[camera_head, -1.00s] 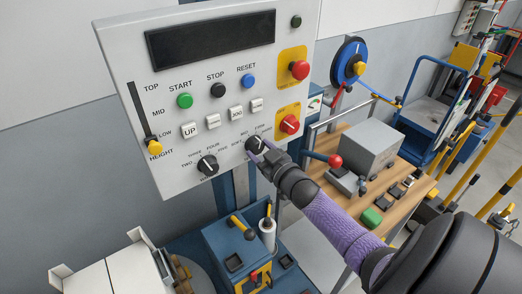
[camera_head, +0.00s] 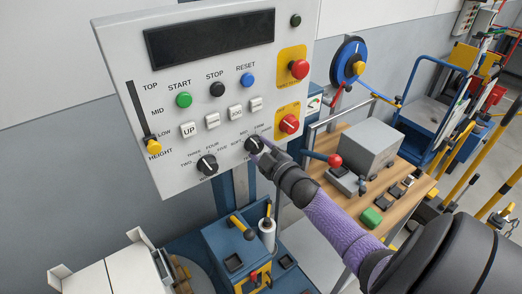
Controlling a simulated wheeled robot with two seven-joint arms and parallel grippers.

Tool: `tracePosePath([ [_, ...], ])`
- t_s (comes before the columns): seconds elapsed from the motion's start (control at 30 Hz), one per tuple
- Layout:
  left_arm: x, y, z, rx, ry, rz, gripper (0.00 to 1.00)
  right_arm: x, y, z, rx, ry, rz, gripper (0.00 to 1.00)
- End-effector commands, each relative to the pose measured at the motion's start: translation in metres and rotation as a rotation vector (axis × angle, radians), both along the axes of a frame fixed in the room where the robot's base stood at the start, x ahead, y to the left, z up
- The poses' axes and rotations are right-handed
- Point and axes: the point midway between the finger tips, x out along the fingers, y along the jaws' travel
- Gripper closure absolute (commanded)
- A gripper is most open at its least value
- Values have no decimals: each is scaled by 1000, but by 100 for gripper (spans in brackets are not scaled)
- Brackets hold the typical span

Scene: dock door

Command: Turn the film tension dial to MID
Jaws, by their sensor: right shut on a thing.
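The film tension dial (camera_head: 253,145) is a black knob at the lower right of the grey control panel (camera_head: 225,100). The labels SOFT, MID and FIRM sit around its upper side. My right gripper (camera_head: 261,147) comes in from the lower right and is shut on the dial. The fingers hide part of the dial and the label under it, and I cannot tell where its pointer stands. My left gripper is not in view.
A second black dial (camera_head: 207,165) with number words sits to the left. A wooden bench (camera_head: 392,213) with a grey box (camera_head: 362,149) stands at the right.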

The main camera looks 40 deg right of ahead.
Motion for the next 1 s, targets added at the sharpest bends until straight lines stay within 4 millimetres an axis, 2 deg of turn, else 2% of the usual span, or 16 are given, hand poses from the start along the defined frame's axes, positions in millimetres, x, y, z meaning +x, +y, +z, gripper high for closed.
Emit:
tracePosePath([
  [0.43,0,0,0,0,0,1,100,0,0,-2,-7,5,0,100],
  [0.47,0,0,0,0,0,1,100,0,0,-2,-6,5,0,39],
  [0.6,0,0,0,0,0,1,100,0,0,-1,-7,4,0,9],
  [0.63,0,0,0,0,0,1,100,0,0,-1,-7,4,0,6],
  [0.87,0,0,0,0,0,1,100,0,0,-1,-7,2,0,6],
  [1.0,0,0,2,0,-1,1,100,-12,2,-1,-7,4,0,6],
])
